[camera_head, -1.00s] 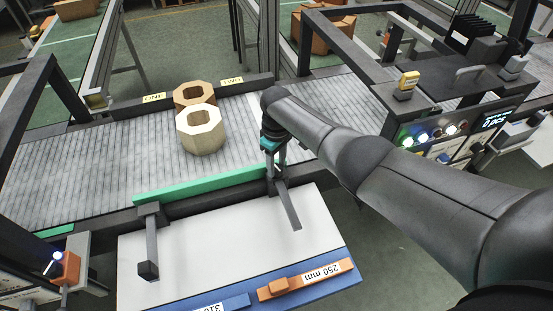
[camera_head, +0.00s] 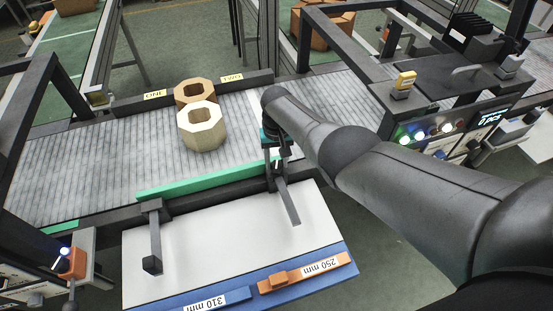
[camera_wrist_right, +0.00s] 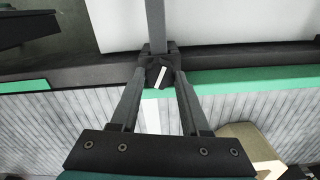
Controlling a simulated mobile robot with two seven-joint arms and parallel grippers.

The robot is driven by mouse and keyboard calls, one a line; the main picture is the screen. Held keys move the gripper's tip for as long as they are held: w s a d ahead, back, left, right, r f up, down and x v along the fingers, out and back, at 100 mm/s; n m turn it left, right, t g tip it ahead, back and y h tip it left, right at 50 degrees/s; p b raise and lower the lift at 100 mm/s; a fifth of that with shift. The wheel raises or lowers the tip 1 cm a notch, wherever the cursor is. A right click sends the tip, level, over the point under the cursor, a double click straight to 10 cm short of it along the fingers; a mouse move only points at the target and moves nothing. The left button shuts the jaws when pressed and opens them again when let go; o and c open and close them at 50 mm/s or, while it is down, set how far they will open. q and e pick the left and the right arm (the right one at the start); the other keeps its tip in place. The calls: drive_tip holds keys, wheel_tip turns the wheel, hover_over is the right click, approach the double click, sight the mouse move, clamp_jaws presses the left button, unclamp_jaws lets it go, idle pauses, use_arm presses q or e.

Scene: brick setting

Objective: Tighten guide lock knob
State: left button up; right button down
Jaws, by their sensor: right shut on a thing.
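The guide lock knob (camera_wrist_right: 161,76) is black with a white mark, on the clamp at the green guide rail. In the right wrist view the two fingers of my right gripper (camera_wrist_right: 159,82) are closed on its sides; the white mark is tilted slightly off vertical. In the head view my right gripper (camera_head: 275,163) points down at the rail's right end, and the knob is mostly hidden behind it. The green guide rail (camera_head: 205,180) runs along the conveyor's near edge, with two dark rods extending from it over the white plate. My left gripper is not in view.
Two eight-sided ring blocks, one pale (camera_head: 203,138) and one brown (camera_head: 193,90), stand on the grey conveyor (camera_head: 80,160). Orange and blue length gauges labelled 250 mm (camera_head: 305,273) and 310 mm (camera_head: 215,302) lie at the front. A control panel (camera_head: 440,130) stands at the right.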

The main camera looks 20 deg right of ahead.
sight(277, 164)
idle(0.3)
drive_tip(key=shift+c, duration=1.9)
unclamp_jaws()
drive_tip(key=shift+r, duration=0.1)
wheel_tip(277, 164, up, 6)
drive_tip(key=p, duration=0.4)
wheel_tip(277, 164, up, 9)
drive_tip(key=p, duration=0.2)
